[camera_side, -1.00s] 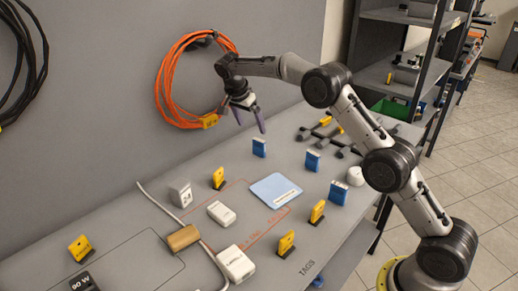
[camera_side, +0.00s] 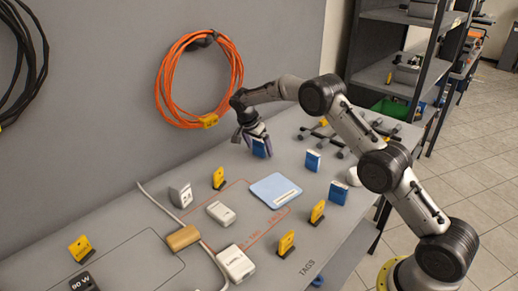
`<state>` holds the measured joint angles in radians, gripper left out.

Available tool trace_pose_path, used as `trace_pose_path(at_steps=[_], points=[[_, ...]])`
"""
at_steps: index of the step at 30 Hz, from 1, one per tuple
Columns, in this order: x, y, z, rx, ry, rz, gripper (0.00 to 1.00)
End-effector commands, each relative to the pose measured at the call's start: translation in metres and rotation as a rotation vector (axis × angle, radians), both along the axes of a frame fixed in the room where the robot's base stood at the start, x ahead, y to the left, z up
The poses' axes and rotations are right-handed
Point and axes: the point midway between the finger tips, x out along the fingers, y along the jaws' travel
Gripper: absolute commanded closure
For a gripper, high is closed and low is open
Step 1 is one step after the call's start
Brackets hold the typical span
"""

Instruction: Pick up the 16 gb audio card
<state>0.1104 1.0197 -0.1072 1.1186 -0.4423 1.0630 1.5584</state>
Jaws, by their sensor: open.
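Three blue cards stand upright on the grey table; their labels are too small to read, so I cannot tell which is the 16 gb audio card. The far blue card (camera_side: 259,149) is at the back, partly hidden by my gripper. Another blue card (camera_side: 312,160) stands to its right, and a third blue card (camera_side: 338,192) is nearer the table's right edge. My gripper (camera_side: 254,147) points down at the far blue card, with its open fingers around or just beside it; I cannot tell which.
Several yellow cards stand about, one (camera_side: 219,178) left of my gripper and one (camera_side: 318,211) near the right edge. A light blue pad (camera_side: 262,193) lies mid-table. An orange cable coil (camera_side: 161,85) hangs on the wall.

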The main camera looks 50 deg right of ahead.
Motion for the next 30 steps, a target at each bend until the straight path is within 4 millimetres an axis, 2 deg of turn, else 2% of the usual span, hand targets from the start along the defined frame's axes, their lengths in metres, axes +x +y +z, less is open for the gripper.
trace_pose_path(at_steps=[5, 6, 20, 21, 30], points=[[0.0000, -0.0003, -0.0002, 0.000, 0.000, -0.001, 0.03], [0.0000, -0.0003, -0.0001, 0.000, 0.000, -0.001, 0.06], [0.0000, -0.0001, 0.0000, 0.000, 0.000, -0.001, 0.89], [0.0001, -0.0001, 0.0003, 0.000, 0.000, -0.001, 0.92], [0.0003, -0.0001, 0.0032, 0.000, -0.001, -0.001, 0.92]])
